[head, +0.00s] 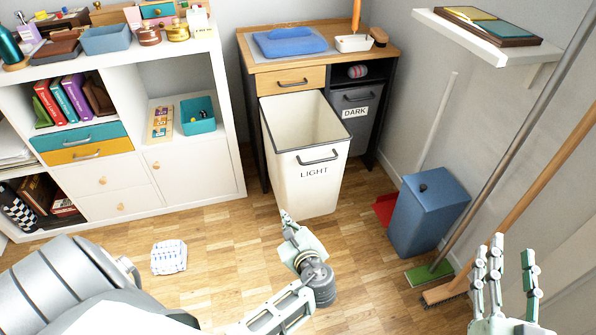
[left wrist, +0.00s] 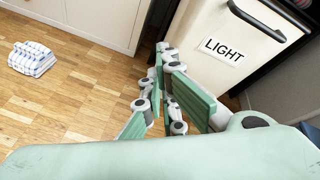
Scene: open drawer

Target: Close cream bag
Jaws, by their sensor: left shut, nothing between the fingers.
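The cream bag (head: 300,190) is a tall open-topped bin marked LIGHT, pulled out and tilted forward from the wooden-topped cabinet. Its front has a black handle (head: 318,157), which also shows in the left wrist view (left wrist: 265,22). My left gripper (head: 288,222) is shut and empty, low in front of the bag's lower part. In the left wrist view, my left gripper (left wrist: 166,62) has its fingertips close to the bag's front (left wrist: 200,70); I cannot tell if they touch. My right gripper (head: 506,256) is open and empty at the lower right, away from the bag.
A grey bin (head: 366,118) marked DARK sits inside the cabinet (head: 330,65). A white shelf unit (head: 205,165) stands at the left. A blue bin (head: 430,215) and brooms (head: 440,290) stand at the right. A striped cloth (head: 169,257) lies on the otherwise mostly clear floor.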

